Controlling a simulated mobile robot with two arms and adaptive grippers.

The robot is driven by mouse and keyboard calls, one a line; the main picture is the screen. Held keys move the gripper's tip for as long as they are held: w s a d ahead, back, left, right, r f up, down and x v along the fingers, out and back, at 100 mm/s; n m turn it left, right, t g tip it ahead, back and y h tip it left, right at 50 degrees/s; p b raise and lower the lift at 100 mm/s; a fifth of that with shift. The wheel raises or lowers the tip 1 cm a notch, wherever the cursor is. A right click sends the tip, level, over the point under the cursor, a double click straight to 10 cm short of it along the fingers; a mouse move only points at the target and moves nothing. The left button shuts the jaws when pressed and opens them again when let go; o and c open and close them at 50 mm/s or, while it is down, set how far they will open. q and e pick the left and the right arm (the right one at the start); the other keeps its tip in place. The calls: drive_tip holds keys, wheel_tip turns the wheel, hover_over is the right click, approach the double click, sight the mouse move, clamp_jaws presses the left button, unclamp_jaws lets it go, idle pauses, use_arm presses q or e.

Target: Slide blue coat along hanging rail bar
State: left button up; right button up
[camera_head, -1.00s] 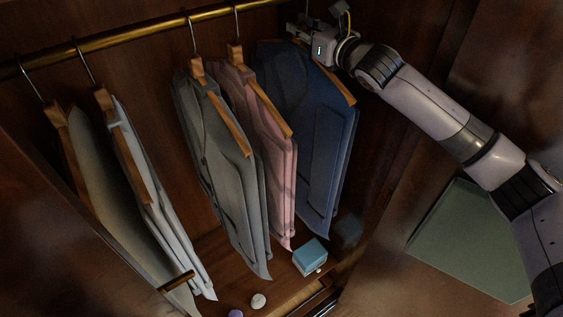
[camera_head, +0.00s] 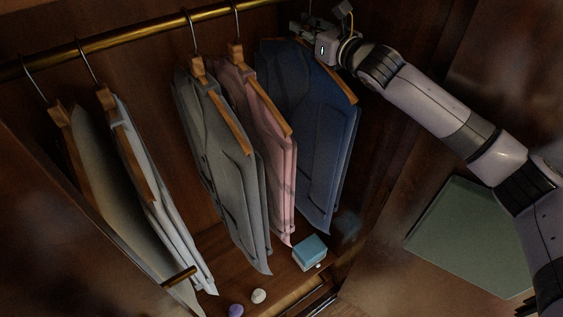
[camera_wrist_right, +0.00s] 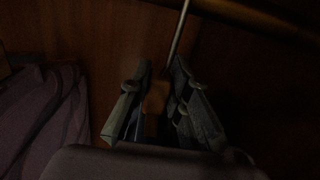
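The blue coat (camera_head: 312,130) hangs from a wooden hanger (camera_head: 340,84) at the right end of the row of clothes, tilted in the view. The brass hanging rail (camera_head: 130,35) runs across the top; its right end is out of view. My right gripper (camera_head: 303,28) is at the top of the blue coat's hanger. In the dark right wrist view, the fingers of my right gripper (camera_wrist_right: 160,85) stand close on both sides of the wooden hanger neck, below the metal hook (camera_wrist_right: 180,35). The rail (camera_wrist_right: 250,15) is above. My left gripper is not in view.
A pink garment (camera_head: 262,130) hangs just left of the blue coat, then a grey one (camera_head: 215,150). Two pale garments (camera_head: 150,190) hang farther left, past a gap. A blue box (camera_head: 309,251) and two small round things (camera_head: 258,296) lie on the armoire floor. The right wall is near.

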drive_tip(key=o, duration=0.5)
drive_tip(key=shift+s+r, duration=0.1)
drive_tip(key=shift+o, duration=0.2)
drive_tip(key=shift+f, duration=0.3)
drive_tip(key=v, duration=1.2)
drive_tip(key=shift+r, duration=0.25)
